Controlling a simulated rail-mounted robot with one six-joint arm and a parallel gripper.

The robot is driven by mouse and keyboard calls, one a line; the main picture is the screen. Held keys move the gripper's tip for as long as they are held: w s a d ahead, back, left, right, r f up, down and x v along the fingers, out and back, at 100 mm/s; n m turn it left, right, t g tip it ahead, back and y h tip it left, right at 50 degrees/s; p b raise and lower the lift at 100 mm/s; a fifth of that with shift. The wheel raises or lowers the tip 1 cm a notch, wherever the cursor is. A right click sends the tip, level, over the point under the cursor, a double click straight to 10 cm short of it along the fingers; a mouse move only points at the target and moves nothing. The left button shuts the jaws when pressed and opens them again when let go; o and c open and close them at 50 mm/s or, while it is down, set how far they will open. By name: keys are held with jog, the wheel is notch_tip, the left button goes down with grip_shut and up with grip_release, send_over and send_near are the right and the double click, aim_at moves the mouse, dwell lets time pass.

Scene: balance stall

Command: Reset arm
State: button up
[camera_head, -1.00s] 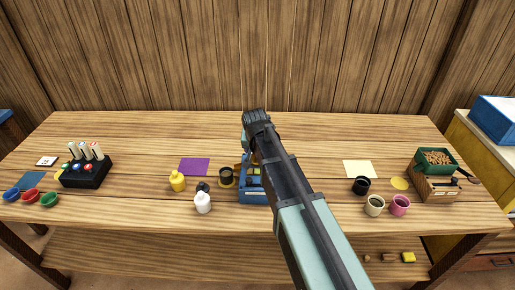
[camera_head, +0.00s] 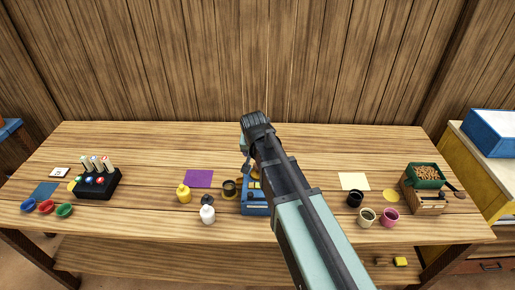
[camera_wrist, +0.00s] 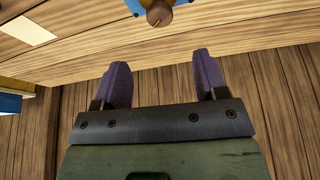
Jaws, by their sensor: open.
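My gripper (camera_wrist: 161,82) shows in the wrist view with its two purple fingers apart and nothing between them. In the head view my arm reaches over the middle of the wooden table (camera_head: 300,145), and its dark wrist end hides the fingers. A blue box (camera_head: 256,209) stands on the table partly hidden behind my arm. In the wrist view a rounded brown and blue thing (camera_wrist: 160,13) shows at the top edge, beyond the fingers and apart from them.
The table's back strip is clear.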

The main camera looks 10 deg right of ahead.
jog(key=shift+f, duration=0.15)
jog(key=s+d+f+n+g+y, duration=0.1)
jog(key=s+n+g, duration=0.2)
jog(key=s, duration=1.6)
jog(key=shift+s+d+n+g, duration=0.3)
jog(key=shift+n+g, duration=0.1)
jog(key=shift+g, duration=0.2)
